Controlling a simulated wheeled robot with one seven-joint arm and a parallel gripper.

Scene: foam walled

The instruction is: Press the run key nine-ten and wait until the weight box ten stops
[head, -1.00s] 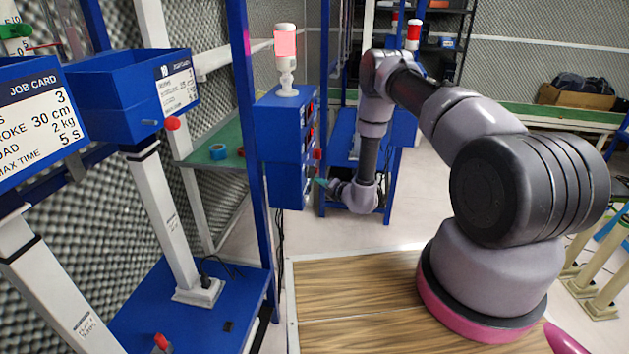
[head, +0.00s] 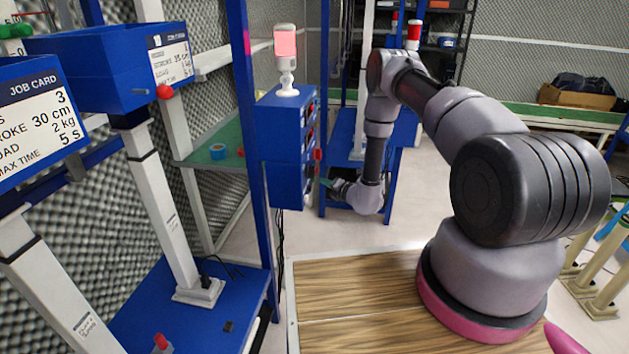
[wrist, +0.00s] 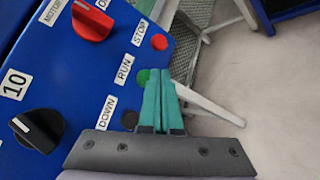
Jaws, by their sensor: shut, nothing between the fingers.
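The weight box ten (head: 105,75) is a blue box with a white card, on top of a white post at the left in the head view. A red knob (head: 165,92) sticks out under it. In the wrist view, the green run key (wrist: 143,75) sits beside the RUN label on a blue control panel (wrist: 75,70) marked 10. My gripper (wrist: 159,73) is shut and empty, with its teal fingertips beside the run key and partly over it. I cannot tell whether they touch. In the head view my gripper (head: 326,182) is at the panel's side, small and partly hidden.
The panel also has a red stop button (wrist: 160,41), a dark down button (wrist: 130,120), a red knob (wrist: 91,21) and a black knob (wrist: 38,130). A lamp (head: 286,45) on the control box shows red. Another job-card box (head: 40,110) stands at far left.

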